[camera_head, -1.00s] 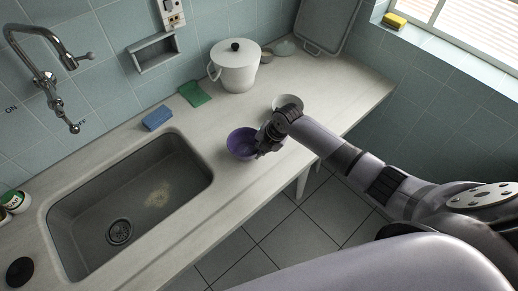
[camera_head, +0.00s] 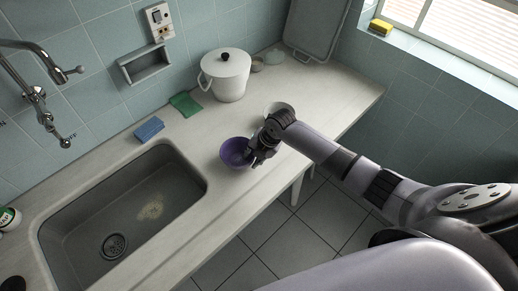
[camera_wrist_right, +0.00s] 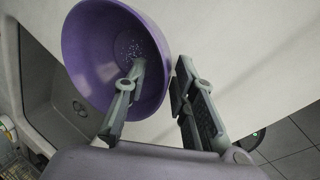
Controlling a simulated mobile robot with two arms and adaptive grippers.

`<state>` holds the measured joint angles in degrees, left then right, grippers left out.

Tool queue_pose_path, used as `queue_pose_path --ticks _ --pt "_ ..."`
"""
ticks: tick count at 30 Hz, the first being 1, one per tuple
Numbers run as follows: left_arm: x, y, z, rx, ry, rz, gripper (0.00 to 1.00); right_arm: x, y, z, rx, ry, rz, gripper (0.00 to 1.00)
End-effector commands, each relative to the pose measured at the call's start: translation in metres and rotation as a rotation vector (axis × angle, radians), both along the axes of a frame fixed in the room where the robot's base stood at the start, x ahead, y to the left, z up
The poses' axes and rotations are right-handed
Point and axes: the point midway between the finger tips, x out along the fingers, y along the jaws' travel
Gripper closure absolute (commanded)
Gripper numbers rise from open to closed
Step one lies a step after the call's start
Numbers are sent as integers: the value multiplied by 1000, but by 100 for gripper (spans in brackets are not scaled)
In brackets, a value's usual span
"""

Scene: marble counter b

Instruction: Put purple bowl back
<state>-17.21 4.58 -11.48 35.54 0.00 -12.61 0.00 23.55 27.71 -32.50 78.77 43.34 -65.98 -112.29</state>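The purple bowl (camera_head: 233,152) sits on the pale counter just right of the sink, near the front edge. My right gripper (camera_head: 254,155) reaches down at the bowl's right side. In the right wrist view the bowl (camera_wrist_right: 88,60) fills the upper left, its speckled inside showing. There my right gripper (camera_wrist_right: 158,72) is open, with one finger over the inside of the bowl and the other just outside its rim. A gap shows between the fingers, with the rim in it. Whether either finger touches the bowl is unclear. My left gripper is not in view.
A grey sink (camera_head: 120,215) lies to the left. A blue sponge (camera_head: 149,128), a green cloth (camera_head: 186,104) and a white lidded pot (camera_head: 226,76) stand along the wall. A pale round dish (camera_head: 277,107) is partly hidden behind my right arm. The front counter edge is close.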

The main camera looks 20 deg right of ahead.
Motion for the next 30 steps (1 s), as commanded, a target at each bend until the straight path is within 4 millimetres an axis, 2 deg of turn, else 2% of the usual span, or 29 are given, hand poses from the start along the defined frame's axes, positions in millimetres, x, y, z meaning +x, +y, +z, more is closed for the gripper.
queue_pose_path --ticks 15,21,30 --pt "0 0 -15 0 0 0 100 -27 -26 89 -2 -2 1 75" --pt "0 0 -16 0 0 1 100 -32 -29 101 -1 2 -1 75" --pt "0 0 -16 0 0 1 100 -32 -29 102 0 2 -1 75"
